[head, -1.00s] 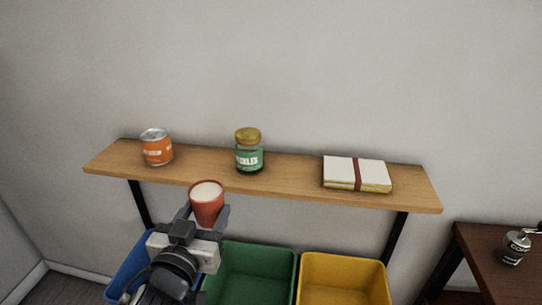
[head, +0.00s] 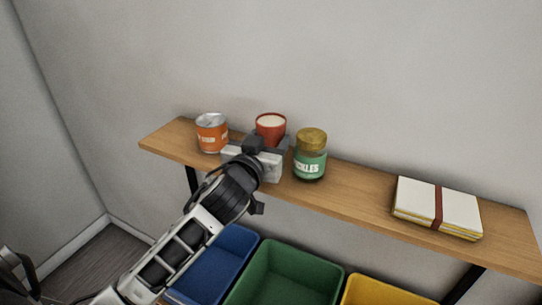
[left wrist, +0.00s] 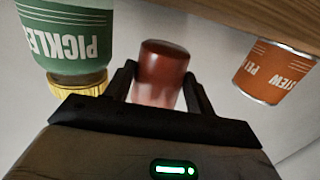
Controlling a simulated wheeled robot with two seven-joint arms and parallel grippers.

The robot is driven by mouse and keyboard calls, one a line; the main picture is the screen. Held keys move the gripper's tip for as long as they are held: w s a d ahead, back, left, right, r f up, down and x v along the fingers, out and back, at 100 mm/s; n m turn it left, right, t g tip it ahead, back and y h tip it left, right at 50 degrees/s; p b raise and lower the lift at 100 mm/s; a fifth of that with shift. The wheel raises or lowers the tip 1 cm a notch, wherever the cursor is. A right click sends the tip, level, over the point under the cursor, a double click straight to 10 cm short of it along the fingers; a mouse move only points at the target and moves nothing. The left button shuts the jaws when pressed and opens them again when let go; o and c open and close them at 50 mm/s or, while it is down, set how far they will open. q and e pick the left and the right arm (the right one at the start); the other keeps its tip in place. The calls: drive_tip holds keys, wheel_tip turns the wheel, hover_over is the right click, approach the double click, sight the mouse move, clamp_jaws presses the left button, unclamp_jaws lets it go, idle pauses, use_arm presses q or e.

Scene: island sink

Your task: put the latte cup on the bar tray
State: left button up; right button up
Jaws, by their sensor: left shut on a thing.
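The red latte cup (head: 270,124) with a pale, creamy top is held upright between the fingers of my left gripper (head: 267,147). It is at the wooden shelf, in the gap between the orange can and the green jar. The gripper hides its lower part in the head view, so I cannot tell whether it touches the shelf. In the left wrist view, which is upside down, the cup (left wrist: 161,68) sits between the two dark fingers. No bar tray shows in either view. My right gripper is not in view.
The orange can (head: 211,133) stands close left of the cup, the green pickles jar (head: 310,160) close right. A banded stack of paper (head: 418,203) lies farther right on the shelf (head: 358,194). Blue (head: 222,262), green (head: 285,270) and yellow (head: 380,292) bins stand below.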

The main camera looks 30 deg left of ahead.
use_arm(q)
drive_tip(key=shift+f, duration=1.65)
drive_tip(key=shift+f+b, duration=0.1)
drive_tip(key=shift+b, duration=0.2)
drive_tip(key=o, duration=0.8)
drive_tip(key=shift+f, duration=0.1)
drive_tip(key=shift+o, duration=0.2)
